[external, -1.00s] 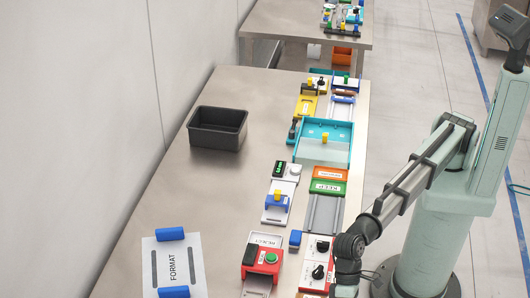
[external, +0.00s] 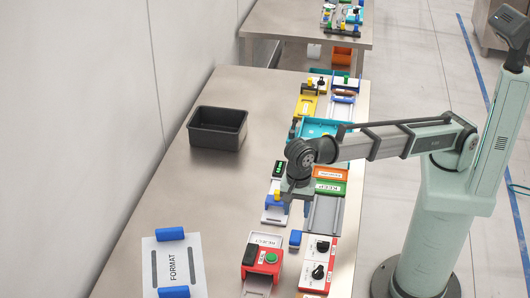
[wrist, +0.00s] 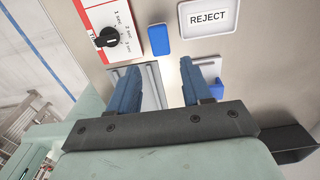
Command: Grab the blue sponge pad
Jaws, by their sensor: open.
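A small blue block (external: 295,238), which looks like the sponge pad, lies on the table between the red REJECT box and the red-and-white knob panels. In the wrist view the blue pad (wrist: 160,40) lies just beyond my fingertips, with nothing covering it. My gripper (external: 297,205) hangs above the table, further back than the pad, near the white fixture with a blue clamp. In the wrist view my gripper (wrist: 159,70) has its two blue fingers apart with nothing between them. The fingers are apart from the pad.
The red REJECT box (external: 263,260) and knob panels (external: 318,262) flank the pad closely. A grey channel (external: 324,213) and the blue clamp fixture (external: 270,213) are near my gripper. A FORMAT board (external: 172,264) carries two other blue blocks. A black bin (external: 217,128) stands further back; table around it is clear.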

